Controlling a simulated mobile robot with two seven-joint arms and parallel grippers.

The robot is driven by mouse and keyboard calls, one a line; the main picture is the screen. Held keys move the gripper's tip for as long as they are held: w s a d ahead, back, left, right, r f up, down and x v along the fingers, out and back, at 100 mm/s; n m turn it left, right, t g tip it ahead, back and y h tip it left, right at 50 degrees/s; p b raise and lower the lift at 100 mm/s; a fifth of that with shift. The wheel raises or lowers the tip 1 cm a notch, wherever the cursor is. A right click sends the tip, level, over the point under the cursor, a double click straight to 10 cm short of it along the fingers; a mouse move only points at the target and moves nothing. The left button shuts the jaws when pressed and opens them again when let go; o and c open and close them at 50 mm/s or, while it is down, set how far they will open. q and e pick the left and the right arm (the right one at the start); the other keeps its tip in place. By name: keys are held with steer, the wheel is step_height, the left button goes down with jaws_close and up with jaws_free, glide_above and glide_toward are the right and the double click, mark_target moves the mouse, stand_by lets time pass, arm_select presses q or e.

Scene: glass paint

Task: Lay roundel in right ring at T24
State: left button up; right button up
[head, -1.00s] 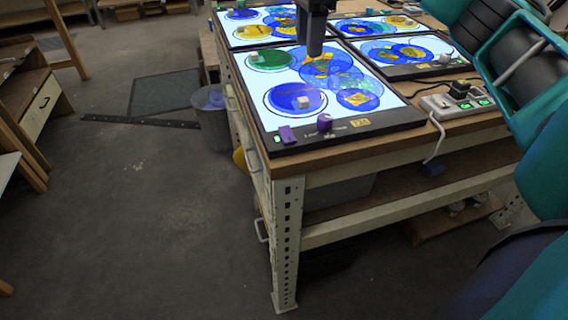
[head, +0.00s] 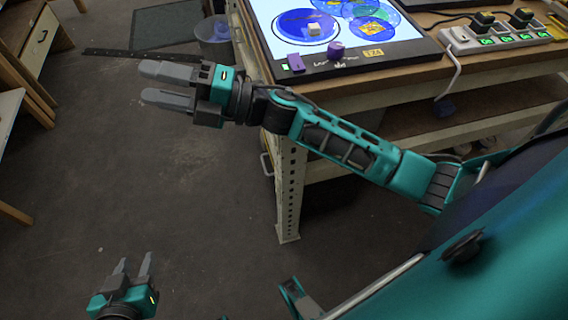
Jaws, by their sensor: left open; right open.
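The light panel with the yellow T24 tag (head: 373,53) lies on the workbench at the top of the head view, cut off by the top edge. On its left part is a dark blue roundel (head: 290,25) inside a ring, with a small white block (head: 314,29) on it. A blue roundel (head: 372,40) with a yellow patch lies at the right ring. My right gripper (head: 146,82) is open and empty, left of the bench over the floor, pointing left. My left gripper (head: 135,262) is open and empty, low at the left, away from the panel.
A purple knob (head: 335,48) and a purple block (head: 296,62) sit at the panel's front edge. A power strip (head: 495,38) with plugs lies right of it. A grey bin (head: 214,34) stands beside the bench.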

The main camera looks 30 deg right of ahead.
arm_select(q)
steer(key=shift+a, duration=0.1)
arm_select(e)
steer(key=s+d+f+m+h, duration=0.4)
steer(key=f+m+h, duration=0.1)
steer(key=f+m, duration=0.3)
steer(key=s+d+f+m+h, duration=0.5)
steer(key=f+m, duration=0.3)
steer(key=m, duration=0.2)
steer(key=s+d+f+m+h, duration=0.4)
steer(key=s+f+m+h, duration=0.1)
steer(key=f+m, duration=0.3)
steer(key=shift+s+d+f+m+h, duration=0.2)
steer(key=shift+f+m+h, duration=0.1)
steer(key=shift+m+h, duration=0.4)
